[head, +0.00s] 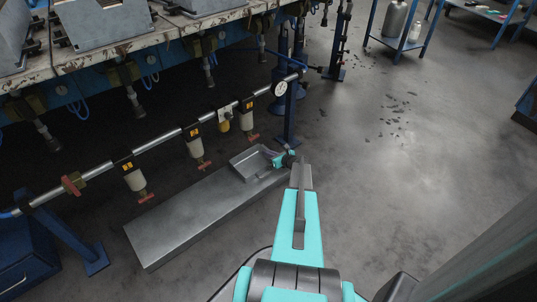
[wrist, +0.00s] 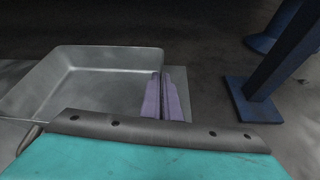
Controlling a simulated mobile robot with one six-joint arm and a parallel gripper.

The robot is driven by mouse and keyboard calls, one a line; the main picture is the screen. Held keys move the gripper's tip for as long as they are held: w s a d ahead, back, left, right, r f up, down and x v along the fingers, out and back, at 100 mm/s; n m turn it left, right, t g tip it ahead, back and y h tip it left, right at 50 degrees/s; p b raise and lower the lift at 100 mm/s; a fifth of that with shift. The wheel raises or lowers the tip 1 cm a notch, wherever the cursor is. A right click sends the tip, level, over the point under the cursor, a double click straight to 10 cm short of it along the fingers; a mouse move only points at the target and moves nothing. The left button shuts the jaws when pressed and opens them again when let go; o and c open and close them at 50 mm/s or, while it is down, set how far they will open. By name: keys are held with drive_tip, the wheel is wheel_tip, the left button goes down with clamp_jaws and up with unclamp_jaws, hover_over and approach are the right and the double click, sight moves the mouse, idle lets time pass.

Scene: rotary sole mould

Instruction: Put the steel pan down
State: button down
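The steel pan (head: 258,165) is a shallow, empty, rectangular grey tray at the far right end of a long grey metal plate (head: 190,217). It looks level, on or just above the plate; I cannot tell which. My gripper (head: 282,158) is at the pan's right side. In the wrist view the pan (wrist: 90,85) fills the left, and the two purple fingers of my gripper (wrist: 163,92) are close together at its right wall, one on each side. The lower part of the pan is hidden behind my wrist.
A pipe with several filter units (head: 196,145) and a gauge (head: 280,88) runs above the plate's far side. A blue post (head: 291,120) stands close behind the pan; its foot shows in the wrist view (wrist: 252,100). The floor at right is open.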

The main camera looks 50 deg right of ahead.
idle(0.3)
drive_tip(key=c, duration=2)
unclamp_jaws()
drive_tip(key=shift+f, duration=0.1)
drive_tip(key=shift+r, duration=0.25)
drive_tip(key=shift+s+a+r, duration=0.1)
drive_tip(key=shift+s+r, duration=0.05)
drive_tip(key=shift+s, duration=0.25)
drive_tip(key=p+v, duration=0.3)
drive_tip(key=v, duration=0.8)
